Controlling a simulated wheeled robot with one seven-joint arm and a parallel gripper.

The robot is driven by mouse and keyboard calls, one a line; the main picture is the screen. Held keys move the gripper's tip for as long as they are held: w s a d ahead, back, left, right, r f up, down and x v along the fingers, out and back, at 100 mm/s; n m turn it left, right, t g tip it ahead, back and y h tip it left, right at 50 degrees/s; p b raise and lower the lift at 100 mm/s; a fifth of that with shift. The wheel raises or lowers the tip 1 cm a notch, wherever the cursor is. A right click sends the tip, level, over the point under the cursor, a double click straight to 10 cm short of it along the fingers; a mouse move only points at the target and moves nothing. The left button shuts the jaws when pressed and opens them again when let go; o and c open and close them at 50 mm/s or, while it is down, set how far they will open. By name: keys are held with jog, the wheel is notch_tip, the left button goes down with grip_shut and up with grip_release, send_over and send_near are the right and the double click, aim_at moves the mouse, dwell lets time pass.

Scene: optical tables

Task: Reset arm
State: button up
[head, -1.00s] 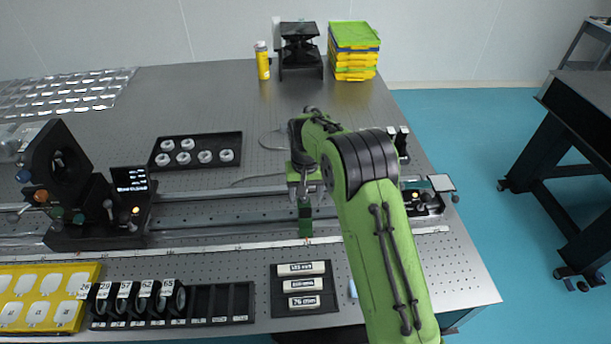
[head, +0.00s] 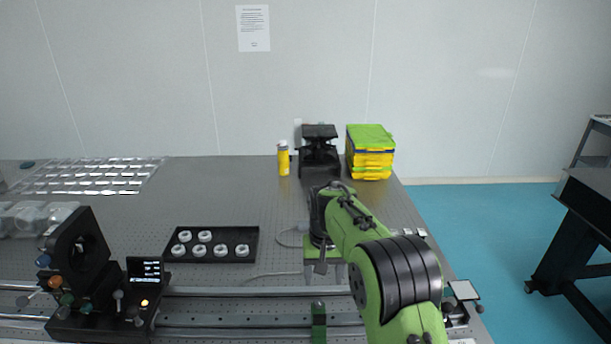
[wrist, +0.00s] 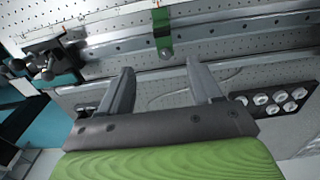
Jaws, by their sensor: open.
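My green arm (head: 375,245) reaches over the optical table (head: 235,205) from the lower right in the head view. In the wrist view my gripper (wrist: 160,75) is open, with its two grey fingers apart and nothing between them. Below and beyond the fingers lie the perforated table top and the metal rail, with a green piece (wrist: 162,32) on it. The same green piece shows on the rail in the head view (head: 318,322). The gripper's fingers are hard to make out in the head view.
A black tray of white rings (head: 211,243) lies left of my arm. A black optical mount (head: 78,270) stands on the rail at left. At the back are a yellow can (head: 283,160), a black lifting stand (head: 319,150) and stacked green-yellow boxes (head: 370,152).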

jog(key=s+d+r+t, duration=0.1)
jog(key=s+d+r, duration=0.2)
jog(key=s+r, duration=0.4)
jog(key=s+d+r+t, duration=0.2)
jog(key=s+d+r, duration=0.1)
jog(key=s+r, duration=0.45)
jog(key=s+d+f+t, duration=0.1)
jog(key=s, duration=0.7)
jog(key=s+d+f+t, duration=0.1)
jog(key=s+d+f, duration=0.1)
jog(key=s, duration=0.7)
jog(key=shift+s, duration=0.3)
jog(key=shift+d+f, duration=0.1)
jog(key=shift+c, duration=0.5)
